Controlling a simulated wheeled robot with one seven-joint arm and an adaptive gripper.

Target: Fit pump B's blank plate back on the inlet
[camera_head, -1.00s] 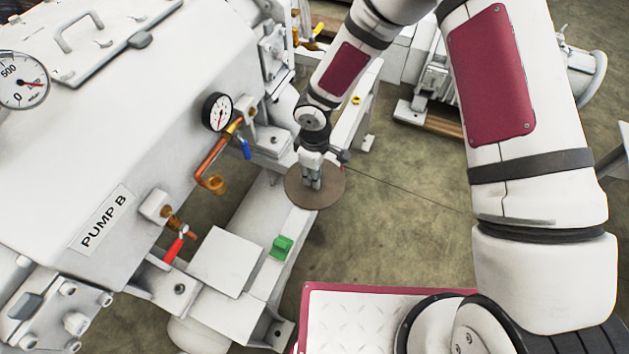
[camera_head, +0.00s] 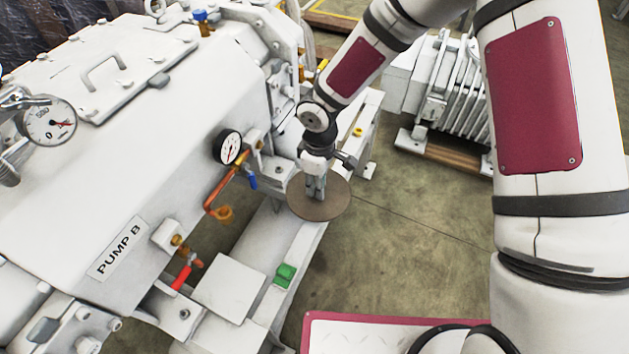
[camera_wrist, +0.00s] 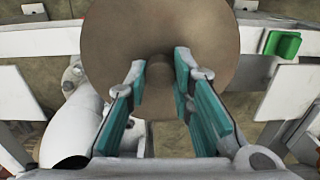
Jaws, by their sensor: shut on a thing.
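The blank plate is a round brown disc (camera_head: 333,205), seen above the pale frame rail beside pump B (camera_head: 60,215). It also fills the upper middle of the wrist view (camera_wrist: 160,35). My gripper (camera_head: 316,190) is shut on it, fingers pointing down near the disc's middle. In the wrist view the teal finger pads (camera_wrist: 160,100) stand on both sides of a small knob at the disc's centre. The gap between disc and rail cannot be judged. I cannot make out pump B's inlet in these views.
Pump B's side carries a dial gauge (camera_head: 229,147), copper pipe (camera_head: 215,195) and red-handled valve (camera_head: 183,275). A green block (camera_head: 286,273) sits on the rail. A finned grey unit (camera_head: 450,90) stands behind on a wooden base. Open floor (camera_head: 400,240) lies right of the rail.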

